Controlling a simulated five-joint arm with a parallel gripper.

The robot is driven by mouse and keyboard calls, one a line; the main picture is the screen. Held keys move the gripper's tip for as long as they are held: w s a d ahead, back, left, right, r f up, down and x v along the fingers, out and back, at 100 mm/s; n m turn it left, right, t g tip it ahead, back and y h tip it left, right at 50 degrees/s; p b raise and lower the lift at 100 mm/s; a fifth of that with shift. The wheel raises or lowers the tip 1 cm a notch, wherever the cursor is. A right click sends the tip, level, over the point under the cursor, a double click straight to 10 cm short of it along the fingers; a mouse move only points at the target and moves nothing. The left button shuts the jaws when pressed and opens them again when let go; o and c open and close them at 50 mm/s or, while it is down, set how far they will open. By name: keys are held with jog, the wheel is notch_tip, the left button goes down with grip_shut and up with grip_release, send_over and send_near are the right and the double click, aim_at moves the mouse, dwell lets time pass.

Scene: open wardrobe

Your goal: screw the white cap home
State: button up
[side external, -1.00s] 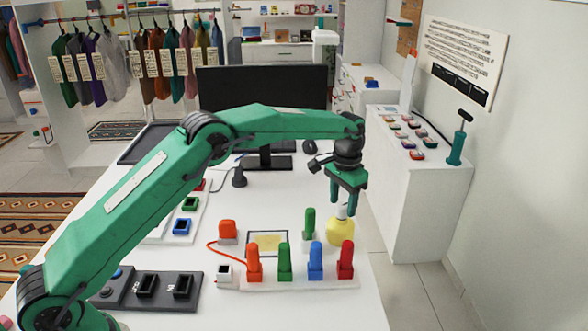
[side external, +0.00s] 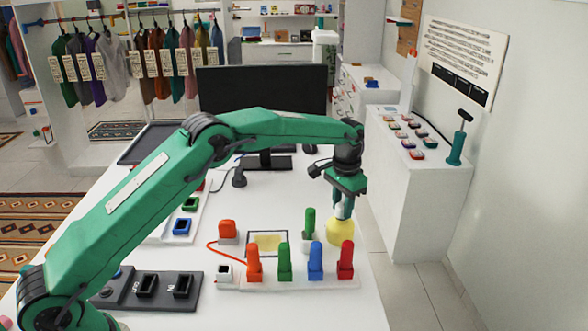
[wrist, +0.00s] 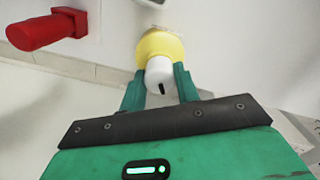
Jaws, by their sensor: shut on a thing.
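A round yellow bottle (side external: 341,232) stands on the white table to the right of the green peg. It shows in the wrist view (wrist: 152,44) as a yellow body behind the cap. The white cap (wrist: 159,70) is on top of the bottle's neck and has a dark mark on it. My gripper (side external: 343,207) is above the bottle, pointing down, with its green fingers on both sides of the cap. In the wrist view my gripper (wrist: 161,84) is shut on the cap. The fingers partly hide the cap in the side view, and its thread is hidden.
A white rack with orange, green, blue (side external: 315,262) and red (side external: 345,260) pegs stands in front of the bottle. A green peg (side external: 309,224) stands just left of it. A monitor (side external: 262,88) is behind. The table's right edge is close by.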

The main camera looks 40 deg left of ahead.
jog(key=m, duration=0.8)
jog(key=shift+m, duration=0.4)
jog(key=m, duration=0.4)
jog(key=shift+m, duration=2.2)
jog(key=o, duration=1.1)
jog(key=shift+c, duration=0.4)
